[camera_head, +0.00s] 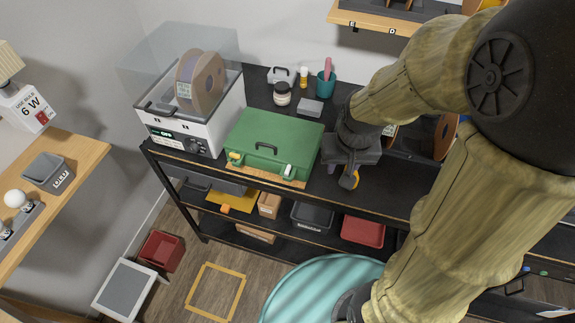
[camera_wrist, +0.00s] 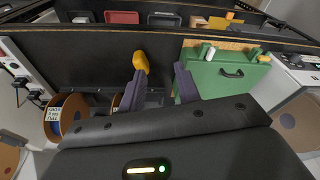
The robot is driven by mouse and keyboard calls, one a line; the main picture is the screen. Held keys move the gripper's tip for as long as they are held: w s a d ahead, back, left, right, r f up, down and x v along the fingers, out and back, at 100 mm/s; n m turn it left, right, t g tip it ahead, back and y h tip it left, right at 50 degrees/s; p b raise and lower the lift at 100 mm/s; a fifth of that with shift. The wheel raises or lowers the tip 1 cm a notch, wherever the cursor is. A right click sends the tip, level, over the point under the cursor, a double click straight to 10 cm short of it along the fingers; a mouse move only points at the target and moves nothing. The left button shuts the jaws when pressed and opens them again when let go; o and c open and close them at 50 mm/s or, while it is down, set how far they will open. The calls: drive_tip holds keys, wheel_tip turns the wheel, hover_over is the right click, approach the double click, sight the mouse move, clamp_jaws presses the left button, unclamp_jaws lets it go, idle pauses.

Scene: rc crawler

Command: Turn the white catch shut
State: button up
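The green case (camera_head: 265,138) lies closed on the dark bench top, its black handle on the lid. The white catch (camera_head: 288,171) sits at the right of the case's front edge; in the wrist view it shows near the top edge of the case (camera_wrist: 209,53). A yellow catch (camera_head: 235,157) sits at the left of that edge. I cannot tell exactly how far the white catch is turned. My gripper (camera_wrist: 160,85) is open and empty, right of the case in the head view. A yellow-orange piece (camera_wrist: 140,62) shows at one fingertip; I cannot tell whether they touch.
A white printer-like box (camera_head: 190,125) with a spool stands left of the case. A jar (camera_head: 282,93), a grey block (camera_head: 310,107) and a teal cup (camera_head: 326,83) stand behind it. Shelves below hold bins. Spools stand to the right, beyond my gripper.

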drive_tip(key=w+a+r+m+g+b, duration=0.1)
drive_tip(key=w+a+r+m+g, duration=0.1)
drive_tip(key=w+a, duration=0.9)
drive_tip(key=shift+a+r+m, duration=0.35)
drive_tip(key=shift+r+m, duration=0.05)
drive_tip(key=shift+m, duration=0.4)
drive_tip(key=shift+w+f, duration=0.1)
drive_tip(key=p, duration=0.4)
approach(287, 169)
wheel_tip(287, 169, down, 8)
drive_tip(key=shift+f, duration=0.2)
drive_tip(key=shift+d+b, duration=0.1)
drive_tip(key=shift+b, duration=0.2)
drive_tip(key=shift+w, duration=0.1)
clamp_jaws()
